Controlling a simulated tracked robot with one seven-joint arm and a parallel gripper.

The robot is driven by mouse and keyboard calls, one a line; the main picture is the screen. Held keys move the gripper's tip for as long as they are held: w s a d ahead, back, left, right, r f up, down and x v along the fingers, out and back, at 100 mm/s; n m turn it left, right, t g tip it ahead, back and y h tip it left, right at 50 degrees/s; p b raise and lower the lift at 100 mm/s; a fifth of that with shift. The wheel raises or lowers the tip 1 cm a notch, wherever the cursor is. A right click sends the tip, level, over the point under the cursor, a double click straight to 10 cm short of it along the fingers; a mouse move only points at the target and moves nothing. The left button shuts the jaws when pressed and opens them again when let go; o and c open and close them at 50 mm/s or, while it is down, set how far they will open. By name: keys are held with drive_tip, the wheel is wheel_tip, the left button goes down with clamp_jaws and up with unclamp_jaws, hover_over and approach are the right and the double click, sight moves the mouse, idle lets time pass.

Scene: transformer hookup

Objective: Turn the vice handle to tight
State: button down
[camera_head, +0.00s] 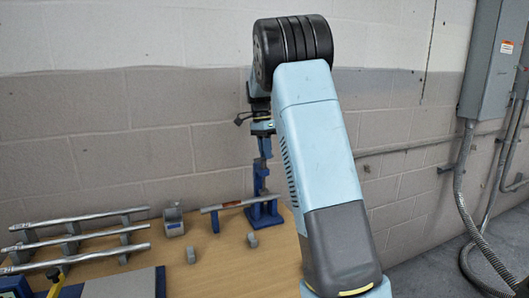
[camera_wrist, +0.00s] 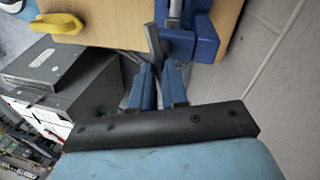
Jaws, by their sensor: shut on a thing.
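The blue vice (camera_head: 264,210) stands at the back right edge of the wooden table and holds a grey pipe (camera_head: 215,208) lying level. It also shows at the top of the wrist view (camera_wrist: 205,42). The grey vice handle (camera_wrist: 153,38) is a flat bar beside the blue body, slanting down between my fingers. My gripper (camera_wrist: 161,68) is shut on the end of the handle. In the head view my gripper (camera_head: 264,155) points down just above the vice; the grip itself is too small to make out there.
Several grey pipes (camera_head: 85,238) lie on supports at the left of the wooden table (camera_head: 215,270). Small grey blocks (camera_head: 191,255) and a grey clamp (camera_head: 173,222) stand nearer the middle. A block wall (camera_head: 120,150) rises close behind. Conduits and a grey cabinet (camera_head: 488,60) are at right.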

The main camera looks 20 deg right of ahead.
drive_tip(key=m, duration=0.3)
drive_tip(key=m+y, duration=0.1)
drive_tip(key=m, duration=0.2)
drive_tip(key=shift+s+r, duration=0.1)
drive_tip(key=shift+s, duration=0.1)
drive_tip(key=shift+m, duration=0.3)
drive_tip(key=c, duration=1.1)
unclamp_jaws()
drive_tip(key=shift+d, duration=0.1)
drive_tip(key=shift+c, duration=0.2)
wheel_tip(320, 180, up, 13)
drive_tip(key=w, duration=0.2)
drive_tip(key=shift+w+d+r, duration=0.15)
drive_tip(key=shift+w+d, duration=0.1)
drive_tip(key=shift+d, duration=0.2)
